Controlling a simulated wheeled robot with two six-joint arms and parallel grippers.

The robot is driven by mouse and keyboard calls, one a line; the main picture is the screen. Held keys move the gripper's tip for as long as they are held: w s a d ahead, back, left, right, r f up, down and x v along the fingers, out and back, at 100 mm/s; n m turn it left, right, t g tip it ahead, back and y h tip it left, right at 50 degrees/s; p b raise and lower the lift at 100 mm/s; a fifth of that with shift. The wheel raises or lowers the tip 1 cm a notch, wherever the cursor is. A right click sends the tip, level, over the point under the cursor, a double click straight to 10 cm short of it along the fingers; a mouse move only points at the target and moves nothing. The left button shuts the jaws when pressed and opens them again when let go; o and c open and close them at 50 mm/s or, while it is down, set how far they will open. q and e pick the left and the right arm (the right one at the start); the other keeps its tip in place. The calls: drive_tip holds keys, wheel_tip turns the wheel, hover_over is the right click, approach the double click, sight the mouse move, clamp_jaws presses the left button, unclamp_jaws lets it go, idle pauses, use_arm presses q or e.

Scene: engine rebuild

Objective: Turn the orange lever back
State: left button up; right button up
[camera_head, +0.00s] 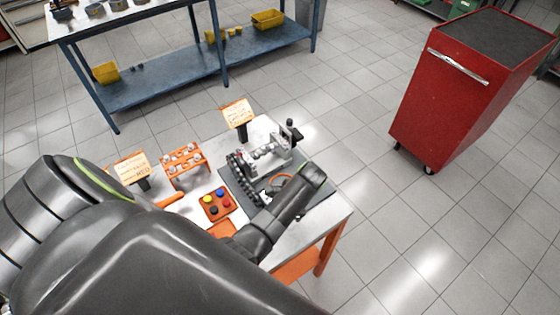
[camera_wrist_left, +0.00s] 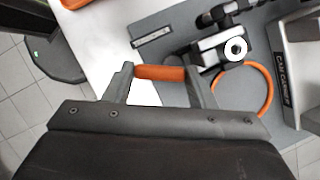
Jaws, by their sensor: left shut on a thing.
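In the left wrist view, the orange lever (camera_wrist_left: 160,73) shows as a short orange bar lying between the two fingertips of my left gripper (camera_wrist_left: 161,82). The gripper is shut on it, one finger at each end. In the head view my left arm reaches across the table from the left, and its dark end hides the gripper and the lever. What the lever is fixed to cannot be made out. My right gripper is in neither view.
An orange ring (camera_wrist_left: 262,92) lies on the grey mat (camera_wrist_left: 173,20) beside the gripper. The engine fixture (camera_head: 262,152), a tray of coloured pieces (camera_head: 217,204), an orange rack (camera_head: 184,160) and signs stand on the table. A red cabinet (camera_head: 455,95) stands right, with clear floor between.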

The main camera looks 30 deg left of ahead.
use_arm(q)
drive_tip(key=shift+w+n, duration=0.15)
drive_tip(key=shift+n, duration=0.45)
drive_tip(key=shift+g, duration=0.3)
drive_tip(key=shift+h, duration=0.3)
